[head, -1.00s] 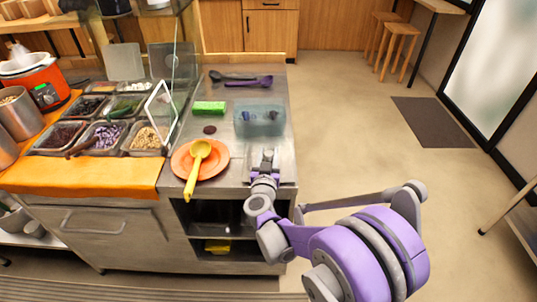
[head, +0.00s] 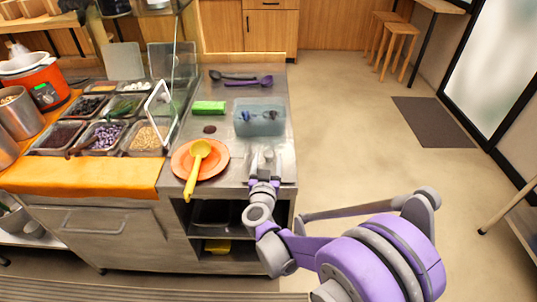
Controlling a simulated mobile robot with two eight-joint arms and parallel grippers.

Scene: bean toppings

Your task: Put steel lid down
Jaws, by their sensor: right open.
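My right gripper (head: 264,157) is open over the front right of the steel counter, just right of the orange plate. A pale, shiny patch shows on the counter around its fingers. I cannot tell whether this is a steel lid lying flat or the bare counter top. Two flat grey lid-like panels stand upright behind the topping pans, one at the left (head: 125,61) and one at the right (head: 172,60). A pale-rimmed rectangular panel (head: 160,110) leans at the right end of the pans. My left gripper is not in view.
An orange plate (head: 178,166) holds a yellow ladle (head: 198,160). Behind are a green block (head: 209,108), a clear blue-grey container (head: 259,119) and a purple ladle (head: 262,82). Several topping pans (head: 104,138) stand at the left. The counter's right edge is close to my gripper.

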